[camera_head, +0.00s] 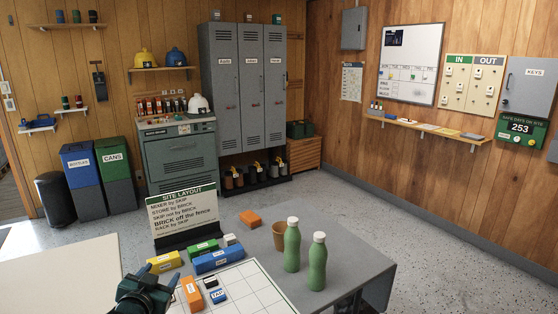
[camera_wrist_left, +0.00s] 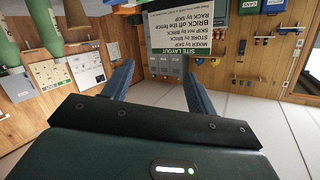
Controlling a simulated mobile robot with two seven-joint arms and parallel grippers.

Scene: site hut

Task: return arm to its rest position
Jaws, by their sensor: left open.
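My left gripper (camera_head: 158,275) is at the bottom of the head view, over the near left edge of the grey table (camera_head: 345,258). Its two blue fingers are apart with nothing held between them. In the left wrist view the same gripper (camera_wrist_left: 158,88) shows its spread fingers, with an upside-down view of the room beyond. My right gripper is in neither view.
Beside the gripper are a yellow block (camera_head: 164,262), an orange block (camera_head: 191,293), a blue block (camera_head: 217,260) and a white grid board (camera_head: 255,283). The site layout sign (camera_head: 184,212) stands behind. Two green bottles (camera_head: 292,246) stand to the right.

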